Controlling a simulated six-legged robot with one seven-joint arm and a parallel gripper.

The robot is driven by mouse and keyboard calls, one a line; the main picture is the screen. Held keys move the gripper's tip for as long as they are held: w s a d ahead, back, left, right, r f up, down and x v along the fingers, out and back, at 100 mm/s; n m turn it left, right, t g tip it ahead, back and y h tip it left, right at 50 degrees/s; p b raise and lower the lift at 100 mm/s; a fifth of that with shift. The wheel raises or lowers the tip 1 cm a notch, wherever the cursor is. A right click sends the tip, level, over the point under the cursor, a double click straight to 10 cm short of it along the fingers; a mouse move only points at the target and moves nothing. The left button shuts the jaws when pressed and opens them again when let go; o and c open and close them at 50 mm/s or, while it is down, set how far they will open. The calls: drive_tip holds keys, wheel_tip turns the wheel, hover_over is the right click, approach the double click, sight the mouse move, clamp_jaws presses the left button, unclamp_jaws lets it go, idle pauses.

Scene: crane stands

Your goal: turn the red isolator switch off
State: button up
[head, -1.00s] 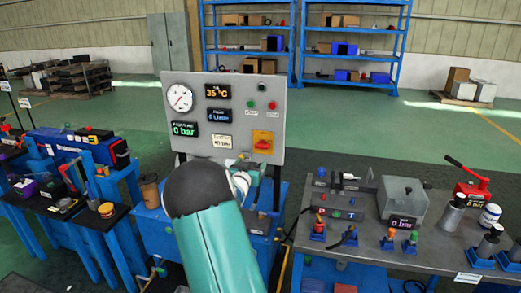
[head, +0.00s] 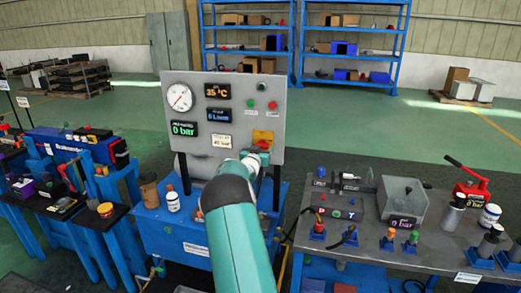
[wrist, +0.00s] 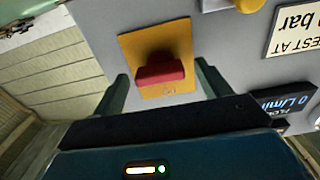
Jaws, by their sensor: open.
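The red isolator switch (wrist: 160,72) is a red knob on a yellow plate (wrist: 182,42), mounted on the grey panel. In the wrist view its bar lies roughly crosswise, between my two dark green fingers. My gripper (wrist: 163,84) is open, with one finger on each side of the knob and gaps showing; I see no contact. In the head view my gripper (head: 254,158) is at the panel's lower right and hides part of the switch. The top of the yellow plate (head: 263,134) still shows there.
A white bottle (head: 172,199) stands on the blue stand below. A grey workbench (head: 365,237) with fittings stands to the right.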

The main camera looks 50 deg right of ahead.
drive_tip(key=shift+d, duration=0.2)
drive_tip(key=shift+c, duration=0.3)
drive_tip(key=c, duration=0.9)
drive_tip(key=shift+n, duration=0.3)
drive_tip(key=shift+w+r+n, duration=0.1)
drive_tip(key=shift+n, duration=8.6)
